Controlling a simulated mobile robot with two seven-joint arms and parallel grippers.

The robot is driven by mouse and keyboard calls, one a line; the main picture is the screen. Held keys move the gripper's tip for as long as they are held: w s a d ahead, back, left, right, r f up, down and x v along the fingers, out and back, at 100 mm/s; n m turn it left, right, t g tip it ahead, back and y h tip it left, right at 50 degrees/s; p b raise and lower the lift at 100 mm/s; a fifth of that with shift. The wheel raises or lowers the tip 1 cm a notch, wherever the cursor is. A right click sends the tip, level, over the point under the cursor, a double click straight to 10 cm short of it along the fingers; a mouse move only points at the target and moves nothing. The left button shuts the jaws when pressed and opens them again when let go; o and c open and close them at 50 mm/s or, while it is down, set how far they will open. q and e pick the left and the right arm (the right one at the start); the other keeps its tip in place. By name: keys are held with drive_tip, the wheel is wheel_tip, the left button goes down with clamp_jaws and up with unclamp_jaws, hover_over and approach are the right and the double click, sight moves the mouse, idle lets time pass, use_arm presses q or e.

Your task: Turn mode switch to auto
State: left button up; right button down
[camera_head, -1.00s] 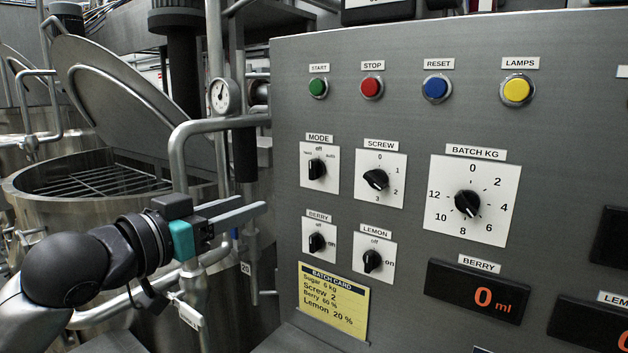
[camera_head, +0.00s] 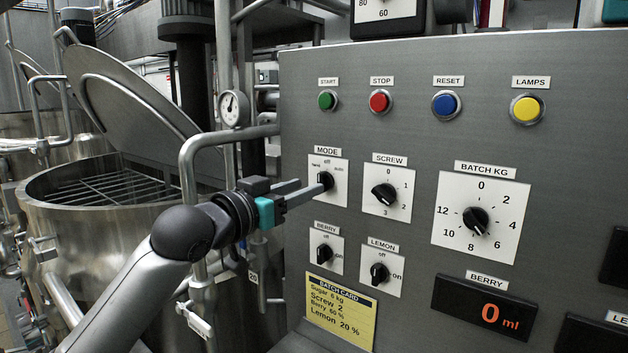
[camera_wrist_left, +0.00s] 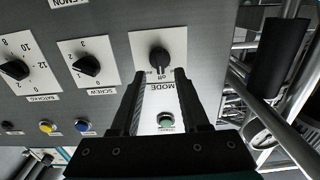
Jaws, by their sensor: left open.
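The mode switch (camera_head: 326,181) is a black knob on a white plate marked hand, off and auto, at the upper left of the grey panel. Its handle looks about upright, towards off, but the fingers partly cover it in the head view. My left gripper (camera_head: 309,190) is open, its fingertips at the left edge of that plate. In the left wrist view, the mode switch (camera_wrist_left: 159,60) appears upside down between and just beyond the two fingertips (camera_wrist_left: 160,73). I cannot tell whether they touch it. My right gripper is not in view.
The screw dial (camera_head: 384,194) is right of the mode switch. The berry switch (camera_head: 324,253) and lemon switch (camera_head: 379,273) sit below, the green start button (camera_head: 327,100) above. A bent steel pipe (camera_head: 190,165) and an open mixer vessel (camera_head: 95,240) stand left of the panel.

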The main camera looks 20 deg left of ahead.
sight(323, 182)
use_arm(q)
drive_tip(key=shift+x, duration=2.05)
drive_tip(key=shift+c, duration=0.3)
clamp_jaws()
